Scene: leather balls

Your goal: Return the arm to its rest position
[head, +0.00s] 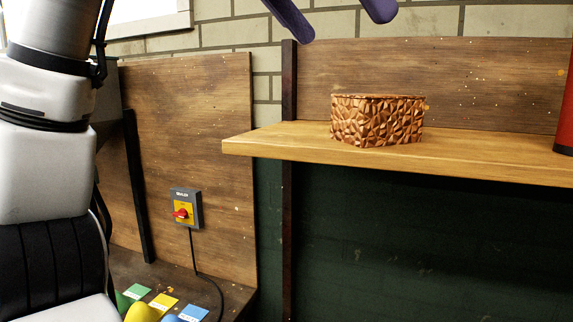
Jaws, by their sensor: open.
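My gripper (343,26) shows at the top edge of the head view as two purple fingers. They are spread well apart with nothing between them. The fingers hang above the wooden shelf, higher than the copper-coloured bowl (377,122) and apart from it. The rest of the gripper is cut off by the top of the picture. My white and grey arm links (45,150) fill the left side of the view. How they join the gripper is out of view.
The bowl stands on a wooden shelf (480,153). A red object (566,115) stands at the shelf's right end, partly cut off. A switch box (186,208) with a red knob is on the wooden panel. Green, yellow and blue objects with labels sit low on the left.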

